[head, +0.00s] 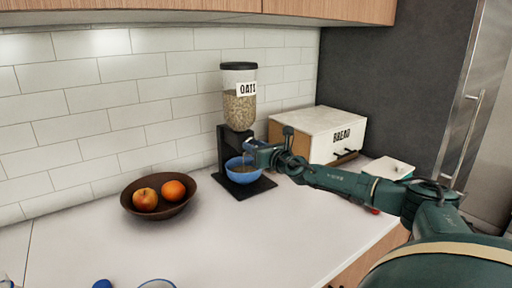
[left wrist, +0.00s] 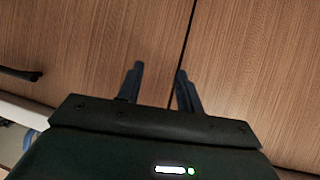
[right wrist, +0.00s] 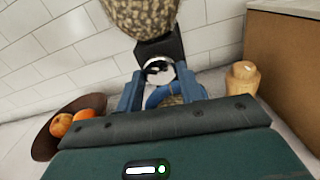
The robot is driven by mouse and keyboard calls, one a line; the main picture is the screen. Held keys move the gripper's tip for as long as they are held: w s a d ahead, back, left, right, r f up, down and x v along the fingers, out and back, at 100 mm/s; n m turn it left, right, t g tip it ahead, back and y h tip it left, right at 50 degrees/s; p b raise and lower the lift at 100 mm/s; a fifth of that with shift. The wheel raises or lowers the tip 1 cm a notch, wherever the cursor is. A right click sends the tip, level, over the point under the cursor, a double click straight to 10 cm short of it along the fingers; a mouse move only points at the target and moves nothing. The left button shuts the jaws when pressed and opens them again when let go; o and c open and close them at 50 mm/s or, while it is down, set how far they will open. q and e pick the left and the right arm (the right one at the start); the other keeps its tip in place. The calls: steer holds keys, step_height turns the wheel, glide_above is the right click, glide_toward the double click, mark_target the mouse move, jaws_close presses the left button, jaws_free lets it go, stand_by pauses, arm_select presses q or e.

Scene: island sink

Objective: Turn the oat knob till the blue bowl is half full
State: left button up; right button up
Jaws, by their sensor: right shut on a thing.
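The oat dispenser (head: 239,110) stands on a black base by the tiled wall, with oats in its clear hopper and an "OATS" label. The blue bowl (head: 244,177) sits on the base under the spout; it also shows in the right wrist view (right wrist: 158,96). Some oats appear inside it, but I cannot tell the exact level. My right gripper (head: 250,146) is at the dispenser's front, above the bowl, shut on the shiny round knob (right wrist: 158,70). My left gripper (left wrist: 158,78) is open and empty in front of wooden cabinet doors.
A brown bowl (head: 130,203) with fruit stands left of the dispenser. A bread box (head: 318,140) stands to its right. A small wooden jar (right wrist: 243,78) shows in the right wrist view. The front counter (head: 230,235) is mostly clear.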

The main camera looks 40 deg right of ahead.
steer(key=shift+c, duration=1.3)
steer(key=m+p, duration=0.1)
steer(key=m, duration=1)
steer(key=shift+m, duration=0.5)
steer(key=o, duration=1)
